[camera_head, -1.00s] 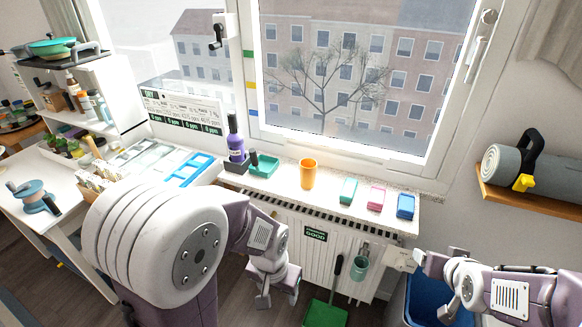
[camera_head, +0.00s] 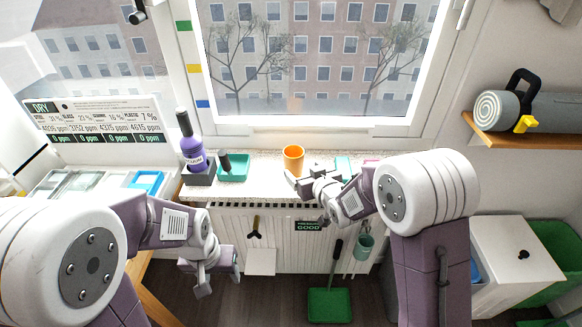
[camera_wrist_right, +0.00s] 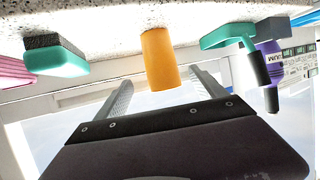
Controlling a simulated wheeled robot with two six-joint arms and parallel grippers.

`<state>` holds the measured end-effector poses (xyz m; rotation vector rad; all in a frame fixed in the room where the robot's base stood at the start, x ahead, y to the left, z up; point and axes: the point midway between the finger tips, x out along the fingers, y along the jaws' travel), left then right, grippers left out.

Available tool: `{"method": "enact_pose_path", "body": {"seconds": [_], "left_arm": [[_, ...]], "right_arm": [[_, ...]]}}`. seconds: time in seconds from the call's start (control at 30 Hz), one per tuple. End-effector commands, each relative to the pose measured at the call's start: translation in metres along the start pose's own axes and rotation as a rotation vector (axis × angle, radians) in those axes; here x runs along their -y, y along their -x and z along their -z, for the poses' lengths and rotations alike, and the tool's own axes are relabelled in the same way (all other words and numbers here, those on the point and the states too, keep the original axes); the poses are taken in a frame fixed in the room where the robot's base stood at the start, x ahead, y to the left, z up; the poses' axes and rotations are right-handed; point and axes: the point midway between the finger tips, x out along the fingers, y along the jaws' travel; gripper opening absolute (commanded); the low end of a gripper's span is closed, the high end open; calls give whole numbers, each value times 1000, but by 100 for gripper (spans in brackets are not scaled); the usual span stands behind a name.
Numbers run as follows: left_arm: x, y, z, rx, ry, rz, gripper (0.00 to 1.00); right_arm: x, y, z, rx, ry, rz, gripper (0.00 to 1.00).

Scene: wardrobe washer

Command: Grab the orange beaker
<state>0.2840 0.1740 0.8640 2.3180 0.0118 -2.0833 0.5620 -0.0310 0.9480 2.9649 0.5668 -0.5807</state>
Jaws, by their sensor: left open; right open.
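The orange beaker (camera_head: 293,158) stands upright on the speckled windowsill (camera_head: 262,188), below the window. My right gripper (camera_head: 306,182) is open and just in front of the beaker, at its lower right in the head view. In the right wrist view, which is upside down, the beaker (camera_wrist_right: 158,60) appears between and beyond the two spread fingers of the gripper (camera_wrist_right: 162,80). Nothing is held, and I see no contact with the beaker. My left gripper (camera_head: 204,284) hangs low at the left, in front of the radiator, open and away from the beaker.
A radiator (camera_head: 285,240) is below the sill.

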Motion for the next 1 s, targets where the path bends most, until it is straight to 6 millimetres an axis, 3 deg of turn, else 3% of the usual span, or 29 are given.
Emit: {"method": "enact_pose_path", "body": {"seconds": [0.17,0.37,0.6,0.87,0.9,1.0], "left_arm": [[0,2,0,0,0,0,58],[0,3,0,0,0,0,58],[0,6,1,0,0,0,58],[0,6,1,0,0,0,58],[0,6,1,0,0,0,58],[0,6,1,0,0,0,58]], "right_arm": [[0,-28,0,2,0,1,80],[0,-37,1,1,0,0,80],[-2,-78,2,1,0,0,80],[-2,-85,2,2,0,-1,80],[-2,-85,2,2,0,-1,78],[-2,-85,2,2,0,-1,50]]}}
